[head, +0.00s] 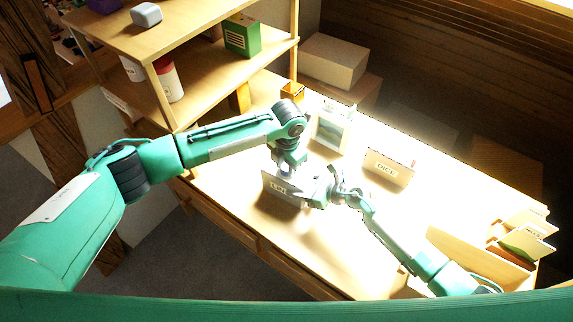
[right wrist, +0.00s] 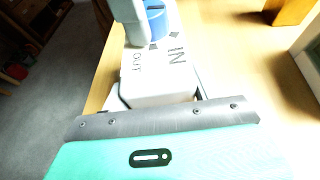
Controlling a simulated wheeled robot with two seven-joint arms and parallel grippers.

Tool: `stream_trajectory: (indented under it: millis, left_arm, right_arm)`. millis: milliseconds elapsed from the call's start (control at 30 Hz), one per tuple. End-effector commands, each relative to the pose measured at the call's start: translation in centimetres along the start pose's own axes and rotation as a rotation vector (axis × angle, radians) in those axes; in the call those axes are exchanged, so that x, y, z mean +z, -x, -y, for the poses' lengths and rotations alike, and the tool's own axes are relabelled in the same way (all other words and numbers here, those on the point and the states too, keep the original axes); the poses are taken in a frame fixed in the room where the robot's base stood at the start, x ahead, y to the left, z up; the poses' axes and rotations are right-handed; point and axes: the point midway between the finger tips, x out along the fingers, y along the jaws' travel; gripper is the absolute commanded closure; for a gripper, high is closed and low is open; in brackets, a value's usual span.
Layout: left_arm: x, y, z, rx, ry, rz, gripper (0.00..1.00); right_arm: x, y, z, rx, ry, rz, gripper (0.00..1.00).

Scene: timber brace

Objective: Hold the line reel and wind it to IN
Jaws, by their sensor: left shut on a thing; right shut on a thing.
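The line reel shows in the right wrist view as a white box (right wrist: 155,78) with the words IN and OUT on its face and a blue round part (right wrist: 156,22) on top. My left gripper (head: 288,168) points down and is shut at the blue part. My right gripper (head: 322,190) comes from the right and is shut on the box; its fingertips are mostly hidden. I cannot tell exactly where the winding stands between IN and OUT.
A DICE card box (head: 387,169) and a framed picture (head: 332,128) stand behind on the bright table. A wooden shelf with a green box (head: 242,36) rises at the left. A card holder (head: 480,248) is at the right. The table's front edge is close.

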Motion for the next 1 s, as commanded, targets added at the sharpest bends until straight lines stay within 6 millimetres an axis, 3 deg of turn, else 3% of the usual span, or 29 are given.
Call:
stream_trajectory:
  millis: [500, 1000]
  left_arm:
    - [0.47, 0.34, 0.36, 0.003, -0.232, 0.017, 0.9]
    - [0.2, 0.17, 0.23, -0.004, -0.283, 0.015, 0.9]
  right_arm:
    - [-0.1, -0.05, -0.15, 0.003, -0.001, -0.002, 0.67]
    - [-0.06, -0.12, -0.25, 0.005, -0.001, -0.001, 0.67]
